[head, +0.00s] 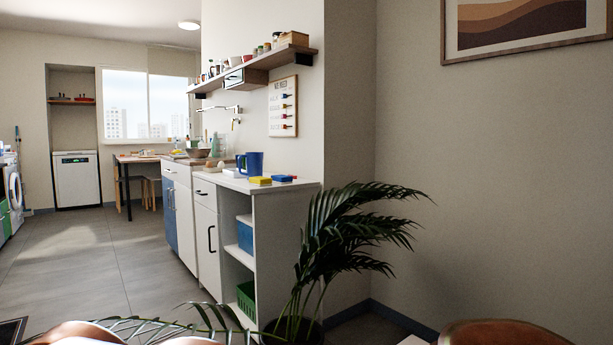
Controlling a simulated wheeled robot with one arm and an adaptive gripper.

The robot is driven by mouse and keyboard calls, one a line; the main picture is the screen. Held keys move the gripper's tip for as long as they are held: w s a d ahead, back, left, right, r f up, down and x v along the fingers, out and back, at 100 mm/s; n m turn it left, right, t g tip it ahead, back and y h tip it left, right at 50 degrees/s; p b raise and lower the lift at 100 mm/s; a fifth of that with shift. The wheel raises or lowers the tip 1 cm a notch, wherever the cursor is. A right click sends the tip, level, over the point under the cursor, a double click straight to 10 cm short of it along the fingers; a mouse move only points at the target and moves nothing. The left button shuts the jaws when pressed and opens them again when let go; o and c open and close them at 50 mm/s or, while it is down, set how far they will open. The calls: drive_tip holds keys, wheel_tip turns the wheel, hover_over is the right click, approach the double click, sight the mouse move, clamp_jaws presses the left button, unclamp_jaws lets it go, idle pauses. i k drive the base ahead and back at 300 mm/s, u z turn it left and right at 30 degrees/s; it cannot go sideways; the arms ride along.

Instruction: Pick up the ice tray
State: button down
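I cannot make out an ice tray for certain. A small flat blue item (284,178) lies at the near end of the white counter (300,186), but it is too small to tell what it is. My gripper is not in view.
A leafy potted plant (350,235) stands in front of the counter's near end. Open shelves there hold a blue box (245,237) and a green basket (246,298). A wall shelf (262,66) hangs above. The tiled floor (100,262) at left is mostly clear.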

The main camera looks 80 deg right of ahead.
sight(235, 173)
drive_tip(key=z, duration=1.55)
drive_tip(key=i, duration=1)
drive_tip(key=z, duration=1.05)
